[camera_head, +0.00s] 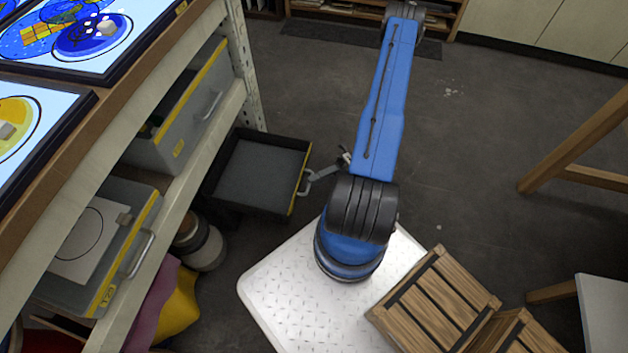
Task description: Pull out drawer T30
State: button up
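A dark, empty-looking drawer (262,175) with a yellow-edged front stands out from the shelf unit, at the left of the middle. Its label is not readable from here, so I cannot confirm it is T30. Its metal handle (305,183) faces right, towards my arm. My gripper (316,176) is at this handle and seems to touch it. The fingers are small and partly covered by the arm, so I cannot see whether they are closed around the handle.
Buckets (204,246) stand below. Wooden crates (436,300) are at lower right, beside wooden legs (580,140). The floor beyond my arm is mostly clear.

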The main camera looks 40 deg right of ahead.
jog(key=s+d+f, duration=0.2)
jog(key=d, duration=1.4)
jog(key=shift+s+d, duration=0.25)
jog(key=shift+d, duration=0.1)
jog(key=shift+f, duration=0.1)
jog(key=w+a+r+n+g+h, duration=0.2)
jog(key=w+a+r+n+h, duration=0.15)
jog(key=r+n, duration=0.45)
jog(key=w+a+r+n+g+h, duration=0.2)
jog(key=w+r+n+g+h, duration=0.15)
jog(key=r, duration=0.85)
jog(key=w+a+r+n+g+h, duration=0.25)
jog(key=r+n+h, duration=0.35)
jog(key=r, duration=0.5)
jog(key=s+a+r+n+t+h, duration=0.3)
jog(key=s+a+r+n+t, duration=0.2)
jog(key=a+r+n, duration=0.4)
jog(key=s+a+r+n+t+h, duration=0.3)
jog(key=s+a+r+n+t, duration=0.2)
jog(key=a+r+n, duration=0.4)
notch_tip(320, 180, up, 3)
jog(key=shift+s+f+n, duration=0.1)
jog(key=shift+s+n, duration=0.25)
jog(key=shift+s, duration=0.5)
